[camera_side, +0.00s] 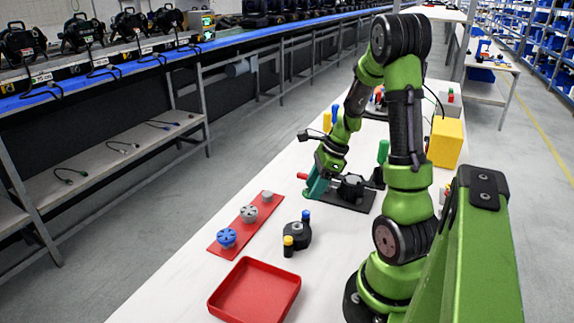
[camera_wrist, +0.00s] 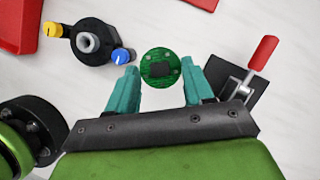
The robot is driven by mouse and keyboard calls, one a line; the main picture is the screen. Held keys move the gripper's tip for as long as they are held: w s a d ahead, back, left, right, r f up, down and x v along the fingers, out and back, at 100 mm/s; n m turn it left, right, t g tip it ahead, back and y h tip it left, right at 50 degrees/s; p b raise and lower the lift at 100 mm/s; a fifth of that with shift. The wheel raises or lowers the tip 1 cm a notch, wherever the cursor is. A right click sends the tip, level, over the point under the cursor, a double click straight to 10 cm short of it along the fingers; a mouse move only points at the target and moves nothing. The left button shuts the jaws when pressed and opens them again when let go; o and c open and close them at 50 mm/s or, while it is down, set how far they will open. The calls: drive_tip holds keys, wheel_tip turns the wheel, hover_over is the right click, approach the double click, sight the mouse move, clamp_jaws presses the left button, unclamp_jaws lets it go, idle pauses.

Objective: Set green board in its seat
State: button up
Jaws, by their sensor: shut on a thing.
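The green board (camera_wrist: 160,67) is a small round disc with a dark square chip, seen between the teal fingertips in the wrist view. My gripper (camera_wrist: 160,74) is shut on it. The fixture carries a black holder and a red-handled clamp (camera_wrist: 263,52). A black round housing (camera_side: 300,232) with a yellow and a blue knob stands nearer the camera; it also shows in the wrist view (camera_wrist: 88,42). Which part is the board's seat is unclear.
A red plate (camera_side: 226,240) with blue and grey round parts lies left of the housing. An empty red tray (camera_side: 255,290) is at the front. A yellow box (camera_side: 445,142) stands at the back right. Bare white table (camera_side: 180,290) shows along the left edge.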

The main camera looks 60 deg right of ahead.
sight(354, 180)
drive_tip(key=s+d+r+n+g, duration=0.1)
drive_tip(key=d+n, duration=0.3)
drive_tip(key=n, duration=0.5)
drive_tip(key=s+d+r+n+g+h, duration=0.1)
drive_tip(key=s+d+r+n+g, duration=0.1)
drive_tip(key=n, duration=0.7)
drive_tip(key=s+d+r+n+g, duration=0.2)
drive_tip(key=d+n+g, duration=0.3)
drive_tip(key=n, duration=0.3)
drive_tip(key=shift+s+d+r+n, duration=0.15)
drive_tip(key=shift+s+d+n, duration=0.3)
drive_tip(key=shift+d, duration=0.35)
drive_tip(key=shift+s+r+n+g+h, duration=0.2)
drive_tip(key=shift+n+g+h, duration=0.15)
drive_tip(key=shift+n, duration=0.3)
drive_tip(key=shift+s+a+f+n+h, duration=0.15)
drive_tip(key=shift+n+h, duration=0.2)
drive_tip(key=shift+n, duration=0.35)
drive_tip(key=shift+f, duration=2.7)
drive_tip(key=shift+f, duration=0.15)
drive_tip(key=o, duration=0.7)
drive_tip(key=o, duration=0.6)
drive_tip(key=shift+c, duration=0.2)
